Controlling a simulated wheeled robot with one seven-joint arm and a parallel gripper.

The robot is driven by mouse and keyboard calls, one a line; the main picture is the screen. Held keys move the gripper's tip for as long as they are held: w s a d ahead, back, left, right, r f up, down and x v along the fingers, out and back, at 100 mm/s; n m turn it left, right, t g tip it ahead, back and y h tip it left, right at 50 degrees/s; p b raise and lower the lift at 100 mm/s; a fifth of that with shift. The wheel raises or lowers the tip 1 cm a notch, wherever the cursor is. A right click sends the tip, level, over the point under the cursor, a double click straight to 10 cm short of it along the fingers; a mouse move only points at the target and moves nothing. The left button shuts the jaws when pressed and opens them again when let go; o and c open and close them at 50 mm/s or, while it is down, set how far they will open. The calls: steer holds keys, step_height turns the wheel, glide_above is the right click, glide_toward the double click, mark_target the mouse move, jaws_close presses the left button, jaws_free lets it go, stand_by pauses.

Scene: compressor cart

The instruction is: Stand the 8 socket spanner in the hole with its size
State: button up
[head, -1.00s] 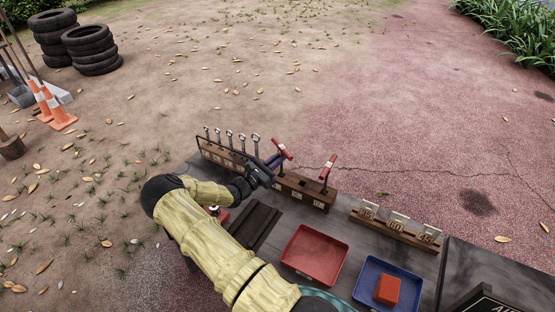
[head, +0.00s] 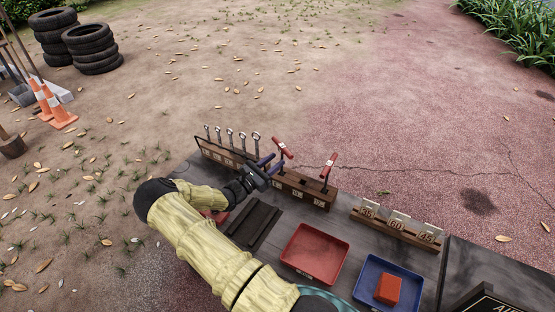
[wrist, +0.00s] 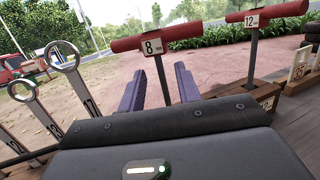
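The 8 socket spanner (wrist: 152,46) has a red T-handle with a white 8 label. In the head view this spanner (head: 282,148) stands almost upright, tilted slightly, over the left part of the wooden socket block (head: 307,190). My gripper (head: 268,165) is open just to its left. In the wrist view the purple fingers of my gripper (wrist: 160,88) are spread, with the spanner's dark shank showing between and beyond them. The shank's lower end, its hole and that hole's size label are hidden behind my gripper.
The 12 spanner (head: 328,165) stands at the block's right end. A rack with several ring spanners (head: 230,153) is on the left. A red tray (head: 318,277), a blue tray (head: 362,292) with a red block and a numbered stand (head: 395,232) lie nearer and to the right.

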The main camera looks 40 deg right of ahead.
steer(key=w+b+v, duration=0.1)
steer(key=v, duration=1.4)
steer(key=shift+s+a+r+b, duration=0.15)
steer(key=shift+s+b, duration=0.2)
steer(key=shift+s, duration=0.1)
steer(key=shift+s, duration=0.1)
steer(key=s+a+r+m+g+y+p, duration=0.2)
steer(key=s+r+m+g+y+p, duration=0.35)
steer(key=s+m+y, duration=0.45)
steer(key=s+a+r+m+t+y+p, duration=0.2)
steer(key=s+a+r+m+t+y, duration=0.1)
steer(key=r, duration=0.6)
steer(key=s+a+r+m+t+y+p, duration=0.3)
steer(key=s+a+r+m+y, duration=0.2)
steer(key=a+r+y, duration=0.2)
step_height(320, 180, up, 3)
steer(key=a, duration=0.2)
steer(key=shift+s+a+m+t, duration=0.25)
steer(key=shift+s+m+t, duration=0.1)
steer(key=shift+s+m, duration=0.05)
